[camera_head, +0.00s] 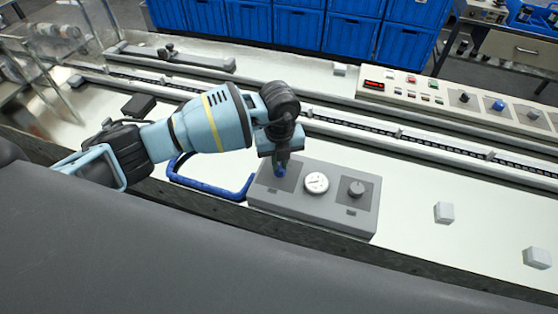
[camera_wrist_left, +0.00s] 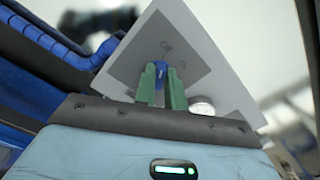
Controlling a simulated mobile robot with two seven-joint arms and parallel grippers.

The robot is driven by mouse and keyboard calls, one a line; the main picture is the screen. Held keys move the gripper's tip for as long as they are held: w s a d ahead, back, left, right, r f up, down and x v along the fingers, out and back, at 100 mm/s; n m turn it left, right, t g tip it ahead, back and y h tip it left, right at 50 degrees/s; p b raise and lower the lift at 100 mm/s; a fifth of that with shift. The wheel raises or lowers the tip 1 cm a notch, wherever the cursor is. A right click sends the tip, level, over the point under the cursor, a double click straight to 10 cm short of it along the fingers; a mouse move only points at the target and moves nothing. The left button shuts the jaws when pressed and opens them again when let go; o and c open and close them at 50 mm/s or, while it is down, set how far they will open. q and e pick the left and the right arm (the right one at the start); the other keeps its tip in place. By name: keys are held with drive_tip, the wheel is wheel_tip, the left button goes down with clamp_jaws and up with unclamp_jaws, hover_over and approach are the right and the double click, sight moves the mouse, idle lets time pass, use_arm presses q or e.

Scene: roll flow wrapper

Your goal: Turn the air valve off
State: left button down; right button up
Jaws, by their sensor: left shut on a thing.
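The air valve is a small blue knob (camera_head: 282,172) on the left part of a grey control box (camera_head: 330,222). My left gripper (camera_head: 281,160) points down over it and partly hides it in the head view. In the left wrist view the green fingers of my left gripper (camera_wrist_left: 163,88) are shut on the blue knob (camera_wrist_left: 160,70), which sits on a dark plate with small markings. The markings are too small to read. My right gripper does not show in either view.
A conveyor chain (camera_head: 420,139) runs behind. White blocks (camera_head: 444,212) stand on the right. A button panel (camera_head: 440,100) lies farther back.

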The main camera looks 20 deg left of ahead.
sight(280, 165)
use_arm(q)
drive_tip(key=c, duration=1.5)
unclamp_jaws()
drive_tip(key=shift+o, duration=0.2)
drive_tip(key=shift+r, duration=0.15)
wheel_tip(280, 165, up, 8)
drive_tip(key=shift+f, duration=0.2)
